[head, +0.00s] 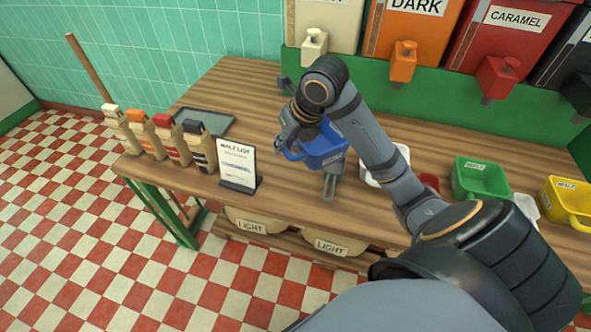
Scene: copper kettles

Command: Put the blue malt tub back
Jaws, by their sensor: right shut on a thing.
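The blue malt tub (326,152) is at the middle of the wooden table in the head view, with its white label partly visible. My right gripper (302,140) is shut on the tub at its left side, where the handle is. The gripper and wrist hide part of the tub. I cannot tell whether the tub touches the tabletop or is held a little above it. My left gripper is not in view.
Coloured dispensers (403,62) line the back.

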